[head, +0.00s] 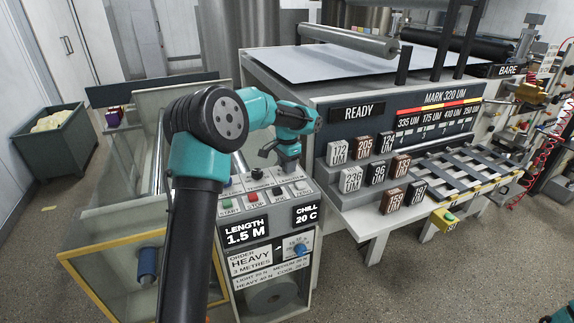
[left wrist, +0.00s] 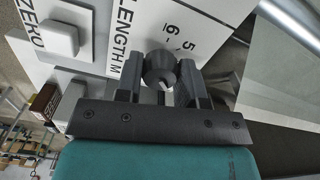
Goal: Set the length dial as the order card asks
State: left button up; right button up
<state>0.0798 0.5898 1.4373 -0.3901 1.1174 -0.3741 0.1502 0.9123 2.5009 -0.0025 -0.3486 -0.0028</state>
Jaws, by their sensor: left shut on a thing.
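My left gripper (head: 288,165) is over the top of the control console (head: 232,209). In the left wrist view my left gripper's fingers (left wrist: 160,88) are shut around the dark round length dial (left wrist: 158,66), beside the printed word LENGTH M and the scale figures 5 and 6. In the head view the gripper covers the dial. The length display (head: 246,231) reads 1.5 M. The order card (head: 250,258) reads HEAVY, 3 METRES. My right gripper is not in view; only a small teal bit shows at the bottom right corner.
A rack of labelled UM blocks (head: 351,180) stands to the right. A yellow-framed glass guard (head: 115,262) is left of the console.

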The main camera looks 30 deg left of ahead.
pick_arm(q)
jog(key=o, duration=0.9)
notch_tip(320, 180, up, 18)
jog(key=shift+f, duration=0.25)
dwell(0.3)
